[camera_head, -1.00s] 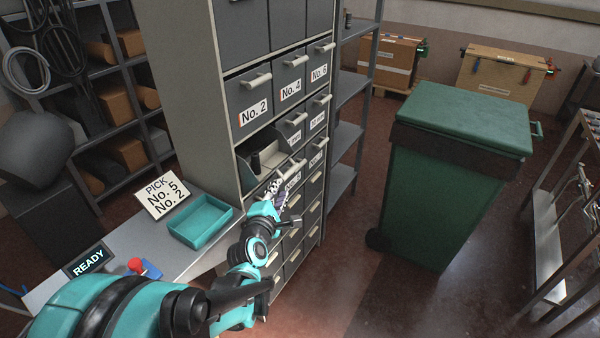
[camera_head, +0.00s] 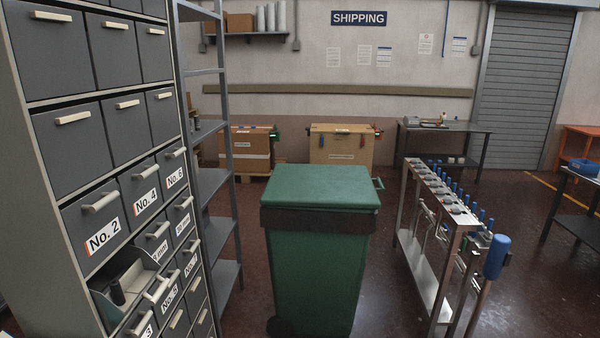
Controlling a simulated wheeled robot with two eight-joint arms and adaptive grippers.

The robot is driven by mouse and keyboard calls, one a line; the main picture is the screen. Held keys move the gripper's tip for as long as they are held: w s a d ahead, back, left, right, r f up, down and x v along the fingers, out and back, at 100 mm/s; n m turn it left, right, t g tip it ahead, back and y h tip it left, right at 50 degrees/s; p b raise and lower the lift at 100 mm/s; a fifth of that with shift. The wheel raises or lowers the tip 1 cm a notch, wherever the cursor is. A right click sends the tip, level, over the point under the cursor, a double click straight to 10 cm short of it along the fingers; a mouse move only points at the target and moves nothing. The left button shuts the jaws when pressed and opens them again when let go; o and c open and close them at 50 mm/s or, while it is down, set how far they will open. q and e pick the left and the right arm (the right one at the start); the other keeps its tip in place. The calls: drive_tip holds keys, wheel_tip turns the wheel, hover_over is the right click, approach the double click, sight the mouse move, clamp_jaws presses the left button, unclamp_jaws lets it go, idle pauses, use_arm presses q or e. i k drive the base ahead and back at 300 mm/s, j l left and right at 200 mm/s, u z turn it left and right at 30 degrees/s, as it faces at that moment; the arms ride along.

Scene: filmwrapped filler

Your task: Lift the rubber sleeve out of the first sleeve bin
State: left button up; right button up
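An open bin (camera_head: 151,264) juts out of the grey cabinet at the lower left, just below the shut bin marked No. 2 (camera_head: 98,228). A small dark upright cylinder, which looks like the rubber sleeve (camera_head: 117,292), stands inside the open bin. I cannot read a label on the open bin. Neither of my grippers is in the head view, so I cannot see whether either one holds anything.
Shut bins, including No. 4 (camera_head: 142,194), surround the open one. A metal shelf rack (camera_head: 214,181) stands right of the cabinet. A green lidded waste bin (camera_head: 318,262) stands mid-floor, with a metal rack (camera_head: 425,272) to its right. Dark floor lies between them.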

sight(115, 286)
drive_tip(key=u, duration=1.3)
